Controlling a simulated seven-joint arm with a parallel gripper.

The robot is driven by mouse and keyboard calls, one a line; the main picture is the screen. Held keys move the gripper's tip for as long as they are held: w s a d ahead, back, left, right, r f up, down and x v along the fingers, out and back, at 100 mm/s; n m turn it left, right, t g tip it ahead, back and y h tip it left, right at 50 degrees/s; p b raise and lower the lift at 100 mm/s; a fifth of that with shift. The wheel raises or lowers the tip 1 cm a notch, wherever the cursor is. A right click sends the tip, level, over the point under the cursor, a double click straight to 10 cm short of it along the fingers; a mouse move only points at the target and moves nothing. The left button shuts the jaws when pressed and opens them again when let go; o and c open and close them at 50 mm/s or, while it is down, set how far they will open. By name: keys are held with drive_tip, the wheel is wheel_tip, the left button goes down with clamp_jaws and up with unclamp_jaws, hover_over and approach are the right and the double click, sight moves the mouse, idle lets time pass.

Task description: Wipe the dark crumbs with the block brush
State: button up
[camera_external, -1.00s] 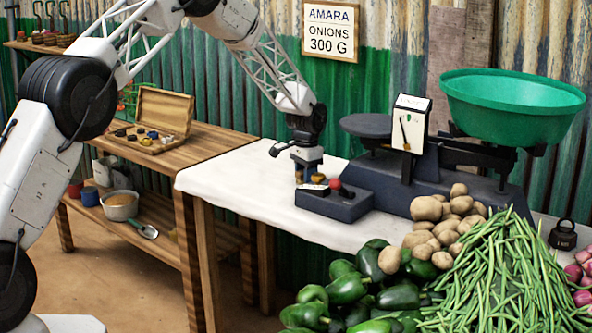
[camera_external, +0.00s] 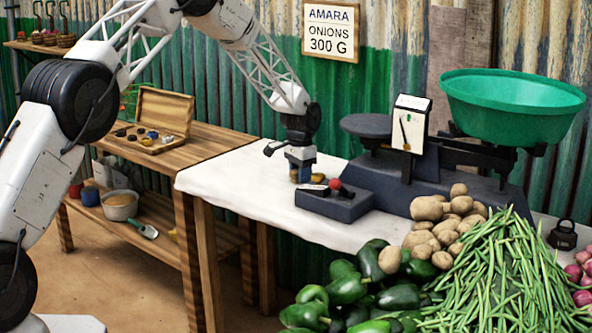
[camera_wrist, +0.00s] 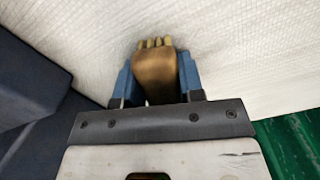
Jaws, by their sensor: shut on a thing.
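My gripper (camera_external: 301,176) is low over the white cloth, just behind the dark box. In the wrist view its blue fingertips (camera_wrist: 157,85) are shut on the brown block brush (camera_wrist: 156,72), one on each side. The brush's pale bristle tufts show at its far end, over the white cloth. In the external view the brush is mostly hidden by the fingers, and I cannot tell whether it touches the cloth. I can make out no dark crumbs in either view.
The dark box (camera_external: 345,210) with a red knob stands close in front of my gripper. The scale (camera_external: 385,185) with its green pan (camera_external: 513,105) stands to the right. White cloth (camera_external: 240,185) is clear to the left, beside a wooden table (camera_external: 190,155).

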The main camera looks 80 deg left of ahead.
drive_tip(key=shift+s+a, duration=0.95)
drive_tip(key=shift+a, duration=0.1)
drive_tip(key=shift+w+a, duration=0.4)
drive_tip(key=shift+w, duration=0.15)
drive_tip(key=shift+w+d, duration=2.4)
drive_tip(key=shift+d, duration=0.15)
drive_tip(key=shift+s+a, duration=2.4)
drive_tip(key=shift+a, duration=0.05)
drive_tip(key=shift+s+a+r, duration=0.1)
drive_tip(key=shift+a+r, duration=0.05)
wheel_tip(320, 180, up, 8)
drive_tip(key=shift+r, duration=0.15)
